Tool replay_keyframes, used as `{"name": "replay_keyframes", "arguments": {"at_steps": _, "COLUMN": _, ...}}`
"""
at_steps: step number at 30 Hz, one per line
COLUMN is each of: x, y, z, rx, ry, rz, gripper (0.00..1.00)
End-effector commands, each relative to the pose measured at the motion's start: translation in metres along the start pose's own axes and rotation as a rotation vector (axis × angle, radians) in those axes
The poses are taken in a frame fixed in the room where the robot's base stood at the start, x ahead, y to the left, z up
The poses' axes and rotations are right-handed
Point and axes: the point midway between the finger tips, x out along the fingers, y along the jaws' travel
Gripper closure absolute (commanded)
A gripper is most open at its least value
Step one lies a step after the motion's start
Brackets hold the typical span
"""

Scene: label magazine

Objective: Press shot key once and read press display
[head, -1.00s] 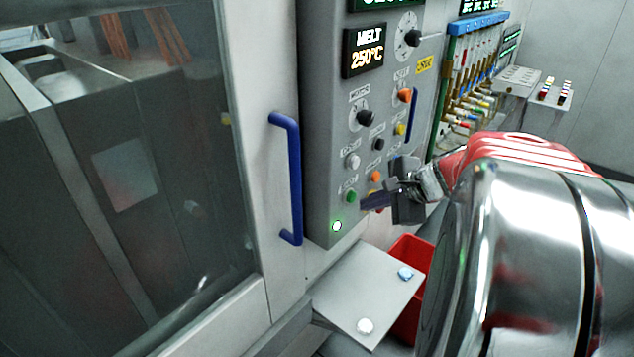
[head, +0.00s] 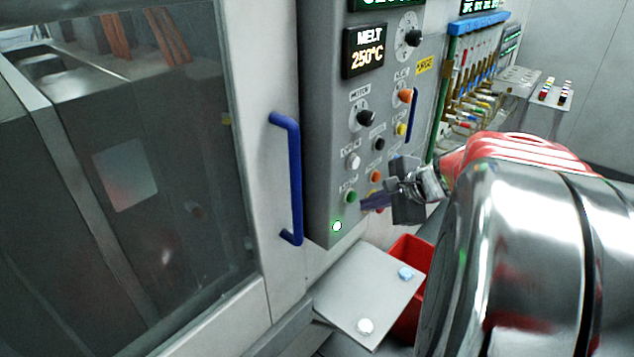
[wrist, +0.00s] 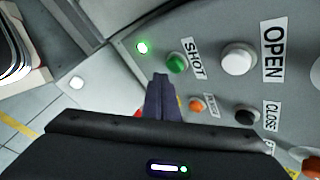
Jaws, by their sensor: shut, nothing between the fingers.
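The shot key (head: 351,197) is a green round button low on the grey press panel. In the wrist view the green key (wrist: 176,63) sits beside its SHOT label (wrist: 194,58). A black display (head: 364,50) reads MELT 250°C. A second display with green text (head: 386,4) is cut off by the top edge and cannot be read. My gripper (head: 364,206) is shut and empty, its dark fingertips just right of and below the shot key. In the wrist view my fingertips (wrist: 159,76) lie just beside the key; contact cannot be told.
A lit green lamp (head: 337,226) sits below the key. White OPEN (wrist: 238,60), black CLOSE (wrist: 246,116) and orange (wrist: 197,104) buttons are nearby. A blue handle (head: 289,180) stands left. A grey shelf (head: 350,298) and red bin (head: 408,322) lie below.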

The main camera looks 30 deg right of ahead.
Motion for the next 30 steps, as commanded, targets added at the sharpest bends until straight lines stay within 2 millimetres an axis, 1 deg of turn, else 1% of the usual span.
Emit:
{"name": "replay_keyframes", "arguments": {"at_steps": 13, "x": 0.0056, "y": -0.0055, "z": 0.0045, "rx": 0.000, "ry": 0.000, "rz": 0.000, "gripper": 1.00}}
{"name": "replay_keyframes", "arguments": {"at_steps": 30, "x": 0.0069, "y": -0.0064, "z": 0.0057, "rx": 0.000, "ry": 0.000, "rz": 0.000, "gripper": 1.00}}
